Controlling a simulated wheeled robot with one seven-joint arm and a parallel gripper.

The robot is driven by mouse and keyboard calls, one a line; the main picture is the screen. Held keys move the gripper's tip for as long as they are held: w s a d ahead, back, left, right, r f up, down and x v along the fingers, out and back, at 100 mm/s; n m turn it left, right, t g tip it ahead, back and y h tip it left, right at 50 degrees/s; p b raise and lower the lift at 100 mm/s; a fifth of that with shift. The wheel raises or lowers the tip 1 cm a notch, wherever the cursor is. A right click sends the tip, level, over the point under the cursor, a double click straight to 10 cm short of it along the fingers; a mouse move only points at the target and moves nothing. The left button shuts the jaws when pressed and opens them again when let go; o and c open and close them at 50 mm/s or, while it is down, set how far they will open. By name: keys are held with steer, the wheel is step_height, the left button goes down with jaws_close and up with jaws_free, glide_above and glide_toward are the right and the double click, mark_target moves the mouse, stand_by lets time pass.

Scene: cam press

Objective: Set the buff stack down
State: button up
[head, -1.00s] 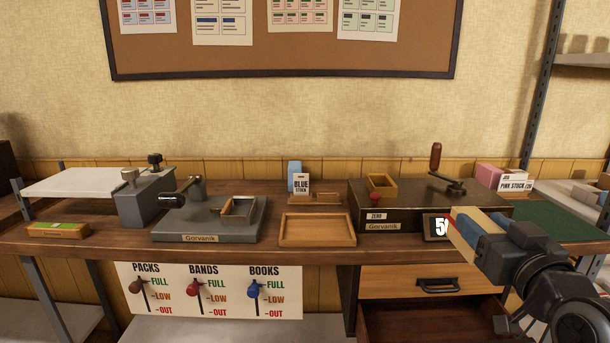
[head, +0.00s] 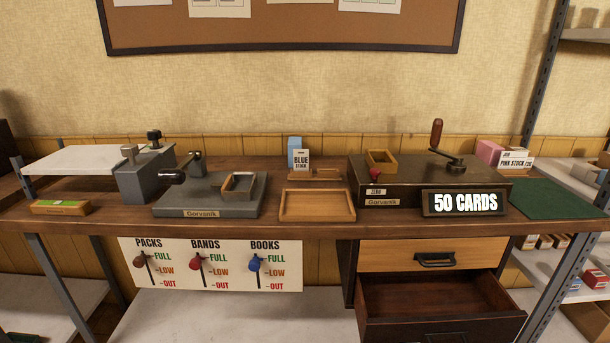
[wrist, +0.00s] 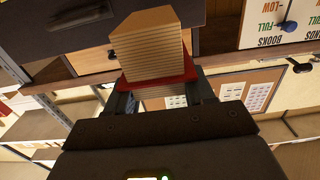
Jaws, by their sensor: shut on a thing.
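The buff stack (wrist: 150,48) is a tan block with fine layered edges, seen in the wrist view. Neither the stack nor my gripper shows in the head view.
An empty wooden tray (head: 317,218) and a green mat (head: 550,199) lie on the bench. A lower drawer (head: 430,295) hangs open. Shelving stands at right.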

steer(key=s+f, duration=0.1)
steer(key=f, duration=0.1)
steer(key=s+f, duration=0.2)
steer(key=shift+s+a, duration=0.1)
steer(key=shift+s, duration=0.1)
steer(key=shift+r, duration=0.2)
